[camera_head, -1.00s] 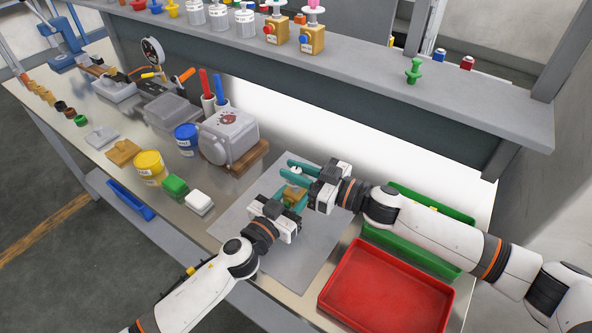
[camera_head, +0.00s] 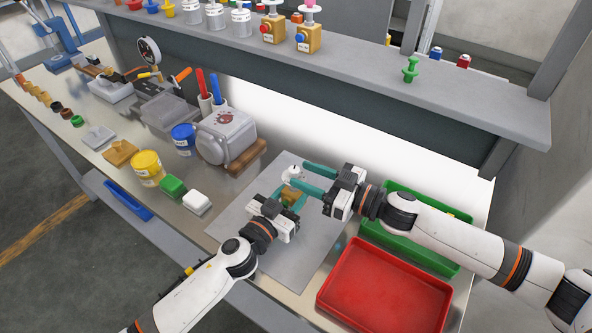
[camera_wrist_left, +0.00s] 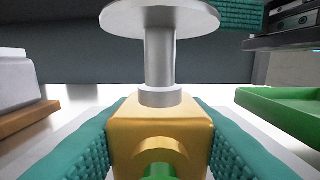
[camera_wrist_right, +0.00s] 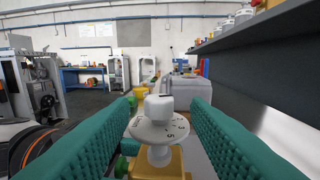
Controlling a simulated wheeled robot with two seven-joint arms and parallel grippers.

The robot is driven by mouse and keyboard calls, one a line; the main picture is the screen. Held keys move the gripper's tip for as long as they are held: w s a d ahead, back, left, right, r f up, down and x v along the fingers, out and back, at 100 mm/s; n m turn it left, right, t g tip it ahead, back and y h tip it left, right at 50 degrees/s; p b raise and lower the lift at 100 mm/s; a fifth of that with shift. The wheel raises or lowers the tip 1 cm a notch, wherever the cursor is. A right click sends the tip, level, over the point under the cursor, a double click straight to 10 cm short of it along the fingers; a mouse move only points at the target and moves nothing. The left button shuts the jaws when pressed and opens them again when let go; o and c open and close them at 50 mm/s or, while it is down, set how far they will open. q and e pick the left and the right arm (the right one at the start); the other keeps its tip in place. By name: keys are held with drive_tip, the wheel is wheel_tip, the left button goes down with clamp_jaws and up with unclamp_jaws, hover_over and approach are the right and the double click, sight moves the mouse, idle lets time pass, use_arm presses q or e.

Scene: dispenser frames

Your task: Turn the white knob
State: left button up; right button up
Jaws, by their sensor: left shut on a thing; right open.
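The white knob (camera_wrist_right: 160,107), a grip on a round disc with dark numerals, sits on a short stem above a brass-yellow dispenser body (camera_head: 291,194). In the left wrist view the grey-white disc (camera_wrist_left: 160,16) and its stem show, and the top is cut off. My left gripper (camera_head: 288,204) is shut on the yellow body (camera_wrist_left: 160,125), teal fingers on both sides. A green part (camera_wrist_left: 160,172) shows at its front. My right gripper (camera_head: 307,177) is open and level with the knob. Its tips point at the knob, which shows in the gap between the fingers, seemingly just past them.
The dispenser is over a grey mat (camera_head: 318,255). A red tray (camera_head: 385,290) and green tray (camera_head: 440,250) lie to the right. A white container on a wooden board (camera_head: 247,160) stands left. A shelf (camera_head: 330,62) with other dispensers runs behind.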

drive_tip(key=v, duration=0.8)
drive_tip(key=shift+d, duration=0.2)
use_arm(q)
drive_tip(key=o, duration=1.4)
